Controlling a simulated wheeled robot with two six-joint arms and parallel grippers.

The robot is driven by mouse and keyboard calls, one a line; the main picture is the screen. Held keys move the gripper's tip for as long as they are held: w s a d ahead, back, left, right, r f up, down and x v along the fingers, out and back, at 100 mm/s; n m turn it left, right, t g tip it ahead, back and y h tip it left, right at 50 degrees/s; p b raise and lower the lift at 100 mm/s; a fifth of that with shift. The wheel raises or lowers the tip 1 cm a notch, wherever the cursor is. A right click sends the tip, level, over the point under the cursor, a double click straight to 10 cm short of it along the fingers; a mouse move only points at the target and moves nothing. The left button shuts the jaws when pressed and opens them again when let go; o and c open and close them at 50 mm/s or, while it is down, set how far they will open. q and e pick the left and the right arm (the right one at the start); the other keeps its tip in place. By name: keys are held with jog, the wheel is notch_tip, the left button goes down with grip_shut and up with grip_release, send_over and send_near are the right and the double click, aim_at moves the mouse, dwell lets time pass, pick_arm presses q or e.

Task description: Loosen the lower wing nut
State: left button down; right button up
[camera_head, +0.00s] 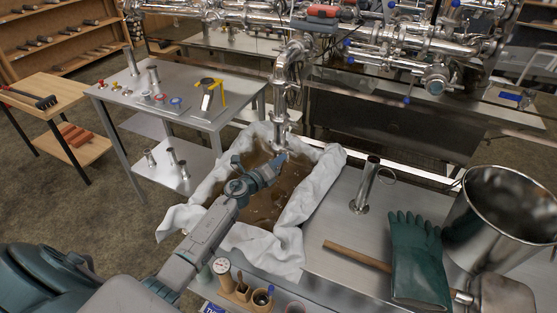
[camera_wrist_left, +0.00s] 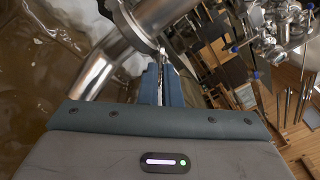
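A polished steel pipe (camera_head: 281,88) comes down over the cloth-lined tank and ends in a spout. The pipe, with its flanged clamp joint (camera_wrist_left: 125,38), fills the upper left of the left wrist view. My left gripper (camera_head: 281,158) reaches up to the spout's lower end. In the left wrist view its two blue fingers (camera_wrist_left: 161,70) point at the clamp's right side, close together with a thin bright strip between them. I cannot make out the lower wing nut; the fingertips and pipe may hide it. My right gripper is not in view.
The tank, draped in white cloth (camera_head: 319,186), holds brown liquid (camera_head: 265,205). A steel side table (camera_head: 205,115) stands left. Steel pipework (camera_head: 400,42) runs above.

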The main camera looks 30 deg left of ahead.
pick_arm(q)
jog(key=n+p, duration=1.3)
jog(key=n, duration=1)
jog(key=shift+r+n, duration=0.1)
jog(key=shift+n, duration=0.3)
dwell(0.3)
jog(key=c, duration=1.6)
grip_release()
jog(key=shift+s, duration=0.1)
